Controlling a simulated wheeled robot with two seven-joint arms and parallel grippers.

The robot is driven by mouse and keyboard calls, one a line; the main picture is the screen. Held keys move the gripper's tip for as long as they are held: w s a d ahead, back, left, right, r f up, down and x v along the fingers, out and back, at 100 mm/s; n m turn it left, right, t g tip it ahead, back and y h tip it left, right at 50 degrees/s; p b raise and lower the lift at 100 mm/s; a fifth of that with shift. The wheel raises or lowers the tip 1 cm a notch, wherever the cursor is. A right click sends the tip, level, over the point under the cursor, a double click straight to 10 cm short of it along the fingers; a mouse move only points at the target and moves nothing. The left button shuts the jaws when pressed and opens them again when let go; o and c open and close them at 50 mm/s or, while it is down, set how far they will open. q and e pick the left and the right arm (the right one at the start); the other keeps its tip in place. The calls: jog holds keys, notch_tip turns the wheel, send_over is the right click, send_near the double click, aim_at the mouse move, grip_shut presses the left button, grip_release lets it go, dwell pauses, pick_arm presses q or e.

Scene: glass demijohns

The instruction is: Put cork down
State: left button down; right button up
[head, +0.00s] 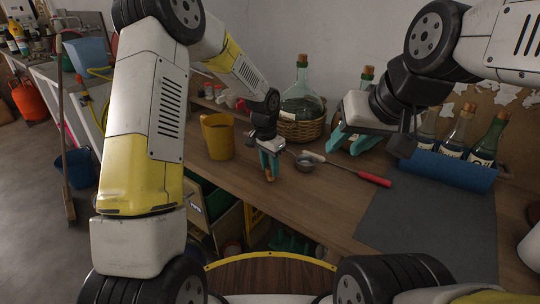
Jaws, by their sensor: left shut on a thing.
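My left gripper (269,174) points down over the wooden bench (310,203), near its front edge. It is shut on a small brown cork (269,176), which shows between and below its teal fingertips. I cannot tell whether the cork touches the bench. My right gripper (347,146) is over the back of the bench, its two teal fingers apart and nothing visible between them. A green glass demijohn (300,102) stands in a wicker basket (300,130) with a cork in its neck. A second corked demijohn (367,78) is mostly hidden behind my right gripper.
A dark grey mat (430,220) lies bare at the right. A blue crate (450,172) of corked bottles stands behind it.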

pick_arm(q)
jog(key=shift+f, duration=0.1)
jog(key=shift+f, duration=0.25)
jog(key=c, duration=1.1)
grip_release()
jog(key=shift+o, duration=0.2)
jog(key=shift+r, duration=0.1)
jog(key=s+a+r+n+t, duration=0.1)
jog(key=s+a+r, duration=0.2)
jog(key=r, duration=0.7)
jog(key=s+a+r+n, duration=0.1)
jog(key=s+a+r, duration=0.2)
jog(key=r, duration=0.7)
jog(key=s+a+r+n+t, duration=0.2)
jog(key=s+a+r+n, duration=0.1)
jog(key=s, duration=0.7)
jog(key=s+a+r+n+t+h, duration=0.1)
jog(key=s+a, duration=0.4)
jog(key=s, duration=0.5)
notch_tip(320, 180, up, 2)
jog(key=shift+s+r+n+t, duration=0.1)
jog(key=shift+s+n+t, duration=0.15)
jog(key=shift+n+t, duration=0.6)
